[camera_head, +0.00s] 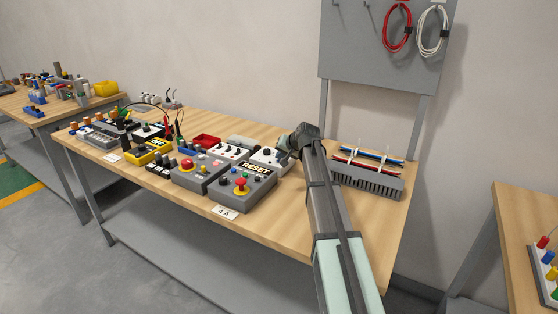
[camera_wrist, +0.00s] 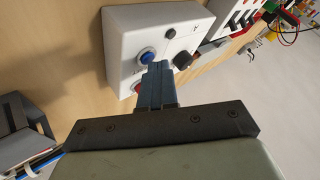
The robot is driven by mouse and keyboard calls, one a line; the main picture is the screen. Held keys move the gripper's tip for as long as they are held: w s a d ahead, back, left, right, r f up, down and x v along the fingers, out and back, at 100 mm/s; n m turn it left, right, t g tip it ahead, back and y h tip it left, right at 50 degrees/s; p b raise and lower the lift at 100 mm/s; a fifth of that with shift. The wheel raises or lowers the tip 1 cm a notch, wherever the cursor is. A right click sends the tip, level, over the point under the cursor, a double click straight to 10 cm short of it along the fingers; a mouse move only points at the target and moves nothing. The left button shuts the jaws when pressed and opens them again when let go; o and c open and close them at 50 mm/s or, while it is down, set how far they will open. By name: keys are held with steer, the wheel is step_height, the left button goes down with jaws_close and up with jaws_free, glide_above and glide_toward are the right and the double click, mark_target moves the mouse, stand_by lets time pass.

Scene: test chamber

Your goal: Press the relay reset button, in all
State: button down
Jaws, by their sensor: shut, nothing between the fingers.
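A white control box (camera_wrist: 125,25) shows in the wrist view, with a blue button (camera_wrist: 146,54), two black knobs and a red part (camera_wrist: 137,87) half hidden by my fingers. My gripper (camera_wrist: 158,66) is shut and empty, its fingertips right at the blue button; I cannot tell whether they touch it. In the head view the white box (camera_head: 267,157) stands at the bench's back, with my gripper (camera_head: 287,150) at its right side. In front of it is a grey box (camera_head: 228,198) labelled RESET, with a red knob on a yellow base (camera_head: 240,185) and small buttons.
Other control boxes crowd the bench to the left, including a grey one with a red button (camera_head: 187,166). A grey cable rack (camera_head: 365,185) stands right of my arm. The bench front (camera_head: 285,225) is bare wood. A tag reads 4A (camera_head: 225,212).

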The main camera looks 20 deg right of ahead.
steer(key=shift+r, duration=0.9)
steer(key=shift+r, duration=0.1)
step_height(320, 180, up, 5)
steer(key=shift+f, duration=0.1)
stand_by(0.6)
stand_by(0.4)
